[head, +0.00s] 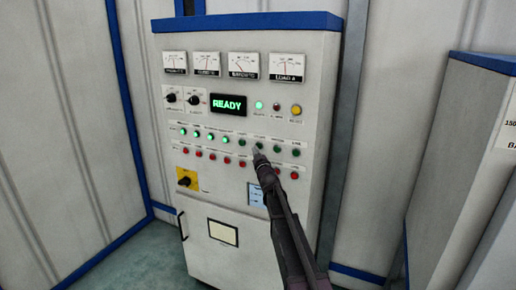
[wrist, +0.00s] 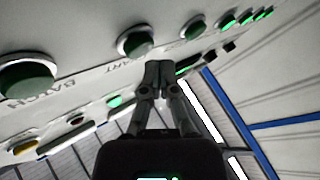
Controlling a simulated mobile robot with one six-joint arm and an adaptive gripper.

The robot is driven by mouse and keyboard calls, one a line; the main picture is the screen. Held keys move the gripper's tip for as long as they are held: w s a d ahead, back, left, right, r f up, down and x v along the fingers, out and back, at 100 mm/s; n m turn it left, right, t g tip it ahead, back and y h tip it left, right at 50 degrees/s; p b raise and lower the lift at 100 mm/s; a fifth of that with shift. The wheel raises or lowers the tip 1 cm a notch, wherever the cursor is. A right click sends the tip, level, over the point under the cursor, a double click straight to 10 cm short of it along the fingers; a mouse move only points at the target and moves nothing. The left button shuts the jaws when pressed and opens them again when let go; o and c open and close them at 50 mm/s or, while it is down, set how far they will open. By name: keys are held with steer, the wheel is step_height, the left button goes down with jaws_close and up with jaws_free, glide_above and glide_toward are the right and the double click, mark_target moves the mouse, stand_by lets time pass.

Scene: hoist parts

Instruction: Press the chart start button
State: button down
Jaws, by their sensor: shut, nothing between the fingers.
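A grey control cabinet (head: 215,235) carries a row of green buttons above a row of red ones. My gripper (head: 256,149) is shut and empty, its tips at the panel in front of an unlit green button (head: 260,146), sixth from the left. In the wrist view the shut fingertips (wrist: 158,74) are just beside and below that green button (wrist: 136,42), whose partly readable label ends in "ART". I cannot tell whether the tips touch the panel. A larger-looking green button (wrist: 28,80) beside it bears a label like "BATCH".
Red buttons (head: 213,156) lie close below the green row. Another grey cabinet (head: 460,180) stands at the right.

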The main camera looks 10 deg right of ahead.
steer(key=shift+w+d, duration=0.5)
steer(key=shift+w, duration=0.15)
stand_by(1.2)
steer(key=shift+s+a, duration=0.15)
stand_by(0.3)
steer(key=shift+s+a, duration=0.4)
steer(key=shift+s, duration=0.15)
stand_by(0.3)
steer(key=shift+s+a, duration=0.75)
steer(key=shift+s, duration=0.3)
steer(key=shift+s+a, duration=0.75)
steer(key=shift+s, duration=0.25)
